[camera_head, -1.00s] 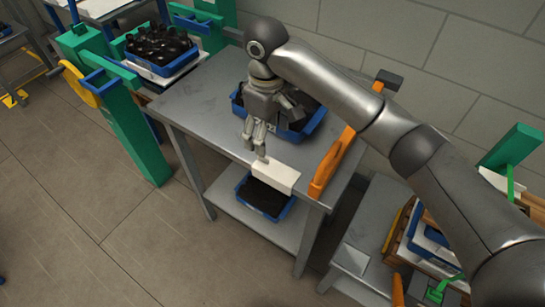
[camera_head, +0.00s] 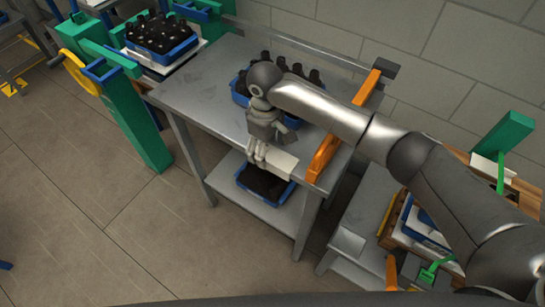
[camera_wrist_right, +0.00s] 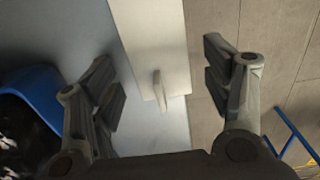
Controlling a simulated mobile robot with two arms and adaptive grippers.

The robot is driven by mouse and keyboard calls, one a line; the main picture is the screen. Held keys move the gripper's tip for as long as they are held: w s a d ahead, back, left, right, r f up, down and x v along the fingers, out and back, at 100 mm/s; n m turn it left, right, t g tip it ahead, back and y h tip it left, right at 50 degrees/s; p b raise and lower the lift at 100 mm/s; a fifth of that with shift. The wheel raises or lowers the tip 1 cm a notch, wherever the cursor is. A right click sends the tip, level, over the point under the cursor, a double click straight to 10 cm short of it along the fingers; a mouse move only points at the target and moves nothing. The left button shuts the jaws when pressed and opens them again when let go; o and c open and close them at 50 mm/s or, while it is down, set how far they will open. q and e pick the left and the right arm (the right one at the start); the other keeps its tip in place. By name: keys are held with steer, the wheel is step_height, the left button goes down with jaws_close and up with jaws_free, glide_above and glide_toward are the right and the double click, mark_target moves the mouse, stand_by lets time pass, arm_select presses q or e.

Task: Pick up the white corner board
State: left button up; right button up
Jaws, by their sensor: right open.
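The white corner board (camera_head: 280,165) lies along the front edge of the grey metal table, beside the orange rail. In the right wrist view the board (camera_wrist_right: 150,35) runs between my fingers, with a small upright tab (camera_wrist_right: 159,88) near its end. My right gripper (camera_head: 259,157) is over the board's left end and hides part of it. In the right wrist view its fingers (camera_wrist_right: 170,90) are spread on either side of the board, with gaps on both sides. My left gripper is not in view.
A blue crate of dark bottles (camera_head: 240,97) stands on the table behind my right gripper. The orange rail (camera_head: 325,158) bounds the table's right side. Another blue crate (camera_head: 245,184) sits on the lower shelf. The table's left part (camera_head: 195,90) is clear.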

steer(key=c, duration=1)
